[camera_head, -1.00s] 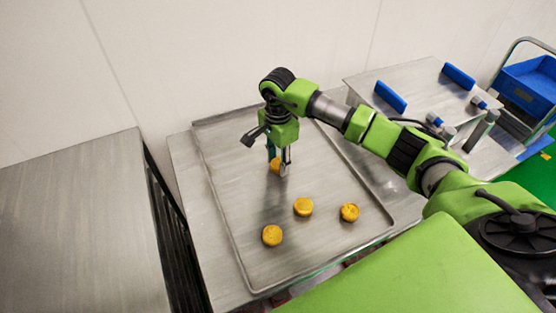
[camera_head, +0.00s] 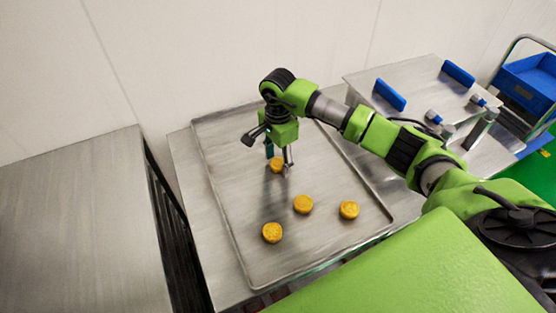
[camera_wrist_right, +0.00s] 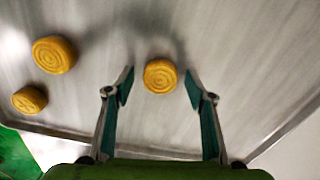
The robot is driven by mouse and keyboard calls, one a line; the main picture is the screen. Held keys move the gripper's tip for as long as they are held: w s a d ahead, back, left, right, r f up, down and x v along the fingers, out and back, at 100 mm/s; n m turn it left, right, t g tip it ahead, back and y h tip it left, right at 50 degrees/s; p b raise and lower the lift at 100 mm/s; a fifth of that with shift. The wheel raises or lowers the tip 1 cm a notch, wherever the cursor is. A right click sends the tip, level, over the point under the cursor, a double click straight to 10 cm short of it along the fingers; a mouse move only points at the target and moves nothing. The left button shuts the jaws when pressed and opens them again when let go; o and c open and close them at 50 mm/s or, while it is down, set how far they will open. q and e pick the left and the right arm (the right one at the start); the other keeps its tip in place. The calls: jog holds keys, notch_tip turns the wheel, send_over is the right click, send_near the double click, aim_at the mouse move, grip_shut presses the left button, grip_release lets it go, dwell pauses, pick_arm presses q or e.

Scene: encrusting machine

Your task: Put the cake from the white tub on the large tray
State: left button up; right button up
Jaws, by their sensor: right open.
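The large metal tray (camera_head: 235,215) lies on a steel table and bears several round yellow cakes. My right gripper (camera_head: 279,166) is open above the far part of the tray, fingers pointing down. One cake (camera_head: 276,165) sits on the tray below the fingers. In the right wrist view this cake (camera_wrist_right: 160,75) shows between the two open fingertips (camera_wrist_right: 159,72), with a gap on each side. Other cakes stand nearer the front: one at left (camera_head: 272,233), one in the middle (camera_head: 303,204), one at right (camera_head: 349,210). No white tub is recognisable. My left gripper is out of view.
A bare steel surface (camera_head: 75,225) stands at the left, across a dark gap. A smaller steel table (camera_head: 420,85) at the back right holds blue-and-metal parts (camera_head: 390,95). A blue crate on a cart (camera_head: 530,85) is beyond it. The wall is close behind the tray.

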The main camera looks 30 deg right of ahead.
aim_at(278, 163)
notch_tip(278, 163, up, 12)
jog(key=b, duration=0.1)
jog(key=shift+f+b, duration=0.2)
jog(key=shift+b, duration=0.2)
